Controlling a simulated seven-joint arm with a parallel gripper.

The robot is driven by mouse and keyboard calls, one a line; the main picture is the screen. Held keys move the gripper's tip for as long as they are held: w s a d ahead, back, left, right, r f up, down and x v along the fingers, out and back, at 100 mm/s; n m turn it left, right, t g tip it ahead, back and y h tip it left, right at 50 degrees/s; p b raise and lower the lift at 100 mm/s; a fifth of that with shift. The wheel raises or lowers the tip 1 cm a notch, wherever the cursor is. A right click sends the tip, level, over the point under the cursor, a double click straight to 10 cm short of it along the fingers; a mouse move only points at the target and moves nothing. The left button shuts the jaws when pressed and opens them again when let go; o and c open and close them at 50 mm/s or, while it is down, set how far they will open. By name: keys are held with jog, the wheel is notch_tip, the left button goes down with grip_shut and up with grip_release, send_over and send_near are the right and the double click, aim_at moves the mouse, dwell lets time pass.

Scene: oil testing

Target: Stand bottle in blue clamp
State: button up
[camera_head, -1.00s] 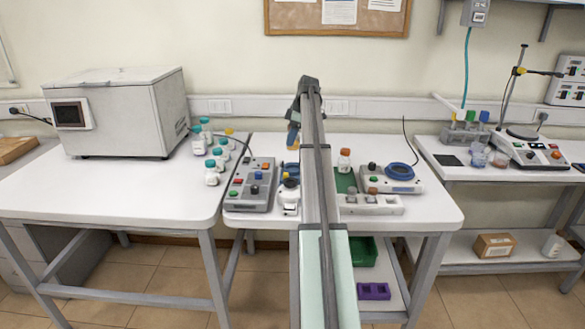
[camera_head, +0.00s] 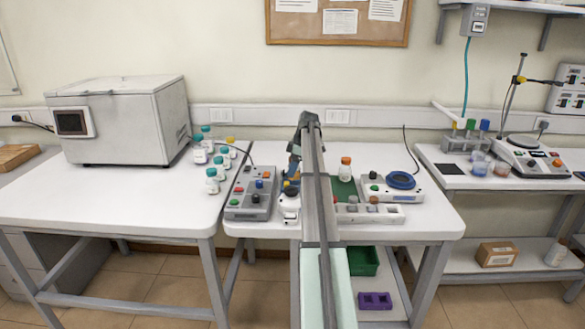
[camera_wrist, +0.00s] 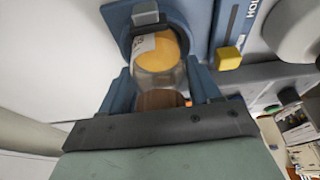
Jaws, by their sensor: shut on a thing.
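In the wrist view my gripper (camera_wrist: 158,88) is shut on a bottle (camera_wrist: 158,72) with yellow-orange contents, a white label and a brown cap near the palm. The bottle's far end lies within the outline of the blue clamp (camera_wrist: 124,32). I cannot tell how deep it sits or whether it touches the clamp. In the head view a blue part of the clamp station (camera_head: 293,171) shows just left of my arm. My arm hides the held bottle and most of the gripper there.
An orange-capped bottle (camera_head: 345,170) stands right of my arm, near a blue-ringed device (camera_head: 400,181) and a pale rack (camera_head: 372,213). A grey control box (camera_head: 250,195) and several teal-capped bottles (camera_head: 213,181) are on the left. A yellow knob (camera_wrist: 229,58) is close to the right finger.

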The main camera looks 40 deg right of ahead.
jog(key=o, duration=1.2)
jog(key=shift+f, duration=0.1)
jog(key=v, duration=1.2)
